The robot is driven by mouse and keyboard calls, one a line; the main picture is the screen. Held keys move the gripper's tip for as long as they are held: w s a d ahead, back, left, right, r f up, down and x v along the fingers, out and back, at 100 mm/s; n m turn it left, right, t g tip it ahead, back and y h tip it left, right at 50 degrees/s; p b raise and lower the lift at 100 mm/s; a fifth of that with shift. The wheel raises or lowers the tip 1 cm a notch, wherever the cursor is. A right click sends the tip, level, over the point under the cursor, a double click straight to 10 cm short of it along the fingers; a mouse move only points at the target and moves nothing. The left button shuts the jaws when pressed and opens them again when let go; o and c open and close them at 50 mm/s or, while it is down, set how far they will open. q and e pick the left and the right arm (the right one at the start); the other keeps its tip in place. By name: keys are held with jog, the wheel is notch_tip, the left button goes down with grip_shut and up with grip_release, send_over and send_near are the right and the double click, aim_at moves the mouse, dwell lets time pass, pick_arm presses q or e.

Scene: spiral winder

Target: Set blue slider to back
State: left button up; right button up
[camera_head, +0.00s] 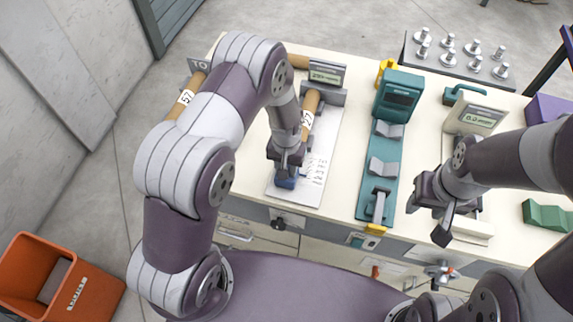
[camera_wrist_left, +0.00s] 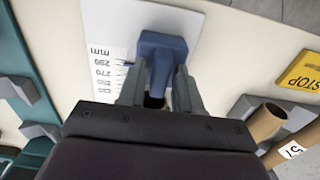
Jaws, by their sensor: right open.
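The blue slider (camera_head: 287,181) sits at the near end of a white plate (camera_head: 298,196) with a printed scale, on the left part of the table. It also shows in the left wrist view (camera_wrist_left: 161,46), beside the scale numbers. My left gripper (camera_head: 287,160) is above it, pointing down. The gripper hides part of the slider in the head view. My right gripper (camera_head: 428,213) is open and empty near the front right of the table.
Brown tubes (camera_head: 310,110) on grey supports and a small display (camera_head: 326,73) stand behind the scale plate. A teal device (camera_head: 399,94) stands in the middle, with a cream display unit (camera_head: 476,119) further right. A tray with metal weights (camera_head: 472,48) is at the back.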

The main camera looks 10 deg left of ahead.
pick_arm(q)
grip_shut()
jog(key=shift+s, duration=0.5)
jog(key=shift+o, duration=1.8)
grip_release()
jog(key=shift+s+r, duration=0.1)
jog(key=shift+s, duration=0.1)
jog(key=shift+w+r, duration=0.1)
jog(key=shift+w+r, duration=0.1)
jog(key=shift+r, duration=0.25)
notch_tip(320, 180, up, 12)
jog(key=b, duration=0.2)
jog(key=shift+s, duration=0.2)
jog(key=shift+f, duration=0.15)
